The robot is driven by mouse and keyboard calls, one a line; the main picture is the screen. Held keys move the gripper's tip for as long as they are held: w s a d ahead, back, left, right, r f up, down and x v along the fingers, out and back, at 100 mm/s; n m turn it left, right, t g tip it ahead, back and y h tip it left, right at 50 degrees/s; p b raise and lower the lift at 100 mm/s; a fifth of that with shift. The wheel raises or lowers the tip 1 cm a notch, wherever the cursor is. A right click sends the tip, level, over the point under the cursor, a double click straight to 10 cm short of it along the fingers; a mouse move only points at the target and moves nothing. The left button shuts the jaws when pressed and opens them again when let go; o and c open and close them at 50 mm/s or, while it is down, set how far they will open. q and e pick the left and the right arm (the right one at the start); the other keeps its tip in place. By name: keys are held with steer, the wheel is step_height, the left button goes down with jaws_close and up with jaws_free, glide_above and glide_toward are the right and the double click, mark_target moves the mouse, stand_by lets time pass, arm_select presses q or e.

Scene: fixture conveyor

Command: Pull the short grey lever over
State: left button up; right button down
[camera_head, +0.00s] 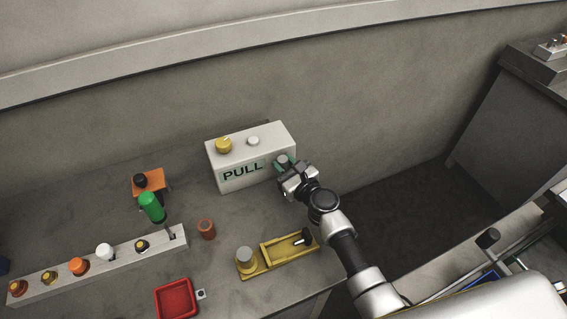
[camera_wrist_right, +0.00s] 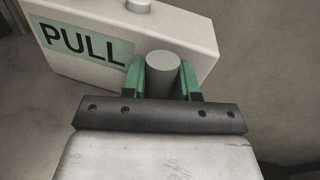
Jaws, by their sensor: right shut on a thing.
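A white box (camera_head: 262,140) with a green PULL label (camera_head: 243,171) stands on the grey bench against the wall. A short grey cylindrical lever (camera_wrist_right: 162,74) is at the right end of the box's labelled face. My right gripper (camera_head: 285,164) reaches this end of the box. In the right wrist view its green fingers (camera_wrist_right: 162,80) are on both sides of the grey lever, shut on it. The lever's lower part is hidden by the gripper. My left gripper is not in view.
A yellow fixture (camera_head: 277,256) lies near the bench's front edge, left of my right arm. A red tray (camera_head: 176,299), a brown cylinder (camera_head: 206,229), a green cylinder (camera_head: 152,207) and a strip with several knobs (camera_head: 122,254) stand to the left. The bench between box and yellow fixture is mostly clear.

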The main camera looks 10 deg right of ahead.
steer(key=shift+s+a+n, duration=0.1)
steer(key=shift+a+n, duration=0.3)
steer(key=shift+n, duration=0.3)
steer(key=shift+s+a+f+n+g+h+p, duration=0.1)
steer(key=shift+a+f+n+g+h+p, duration=0.15)
steer(key=shift+n, duration=0.35)
steer(key=shift+a+f+n+g+h+p, duration=0.15)
steer(key=shift+a+n+p, duration=0.2)
steer(key=shift+n, duration=0.25)
steer(key=shift+a+f+n, duration=0.15)
steer(key=shift+a+n, duration=0.15)
steer(key=shift+n, duration=0.3)
steer(key=shift+s, duration=0.1)
steer(key=c, duration=0.8)
jaws_free()
steer(key=shift+c, duration=0.2)
